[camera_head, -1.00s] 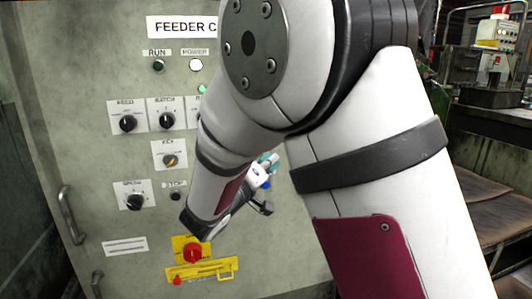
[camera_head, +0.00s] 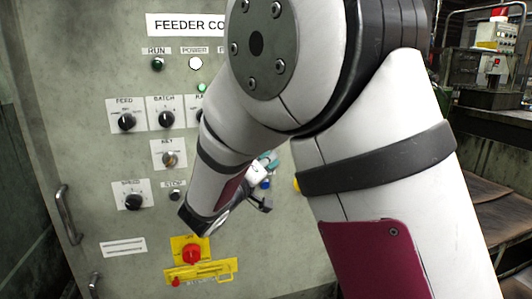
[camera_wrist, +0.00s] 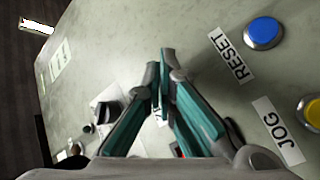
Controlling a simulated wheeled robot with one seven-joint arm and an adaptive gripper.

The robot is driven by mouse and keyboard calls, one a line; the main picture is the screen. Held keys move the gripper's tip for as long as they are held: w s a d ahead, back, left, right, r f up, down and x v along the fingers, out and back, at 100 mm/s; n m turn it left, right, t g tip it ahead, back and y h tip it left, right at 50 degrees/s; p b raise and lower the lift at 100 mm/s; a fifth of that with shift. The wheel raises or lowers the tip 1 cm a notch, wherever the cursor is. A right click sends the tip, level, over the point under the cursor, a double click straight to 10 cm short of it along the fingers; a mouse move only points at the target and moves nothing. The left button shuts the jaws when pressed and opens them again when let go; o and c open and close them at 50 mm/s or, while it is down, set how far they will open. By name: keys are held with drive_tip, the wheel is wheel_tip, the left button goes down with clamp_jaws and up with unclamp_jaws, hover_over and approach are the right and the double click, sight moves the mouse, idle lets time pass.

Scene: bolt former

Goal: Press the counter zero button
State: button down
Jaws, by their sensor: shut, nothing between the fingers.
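The feeder control panel (camera_head: 90,200) fills the left and middle of the head view. No button marked counter zero can be made out in either view; my arm and fingers cover part of the panel. My gripper (camera_head: 268,160) is partly behind my arm in the head view, close to the panel face. In the wrist view my gripper (camera_wrist: 166,58) has its teal fingers shut together with nothing between them. Whether the tips touch the panel cannot be told. A blue button labelled RESET (camera_wrist: 264,33) is right of the fingertips, apart from them.
A yellow button labelled JOG (camera_wrist: 312,108) is at the wrist view's right edge. A red knob on a yellow plate (camera_head: 191,253) sits low on the panel, below my forearm. Black selector knobs, such as the speed knob (camera_head: 133,202), are on the left. A metal handle (camera_head: 67,215) sticks out.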

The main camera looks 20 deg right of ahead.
drive_tip(key=shift+w+b, duration=0.4)
idle(0.3)
drive_tip(key=shift+s, duration=0.15)
drive_tip(key=shift+s+b, duration=0.55)
drive_tip(key=shift+s, duration=0.15)
drive_tip(key=shift+s, duration=0.1)
drive_tip(key=shift+s+b, duration=1.15)
drive_tip(key=shift+s, duration=1.3)
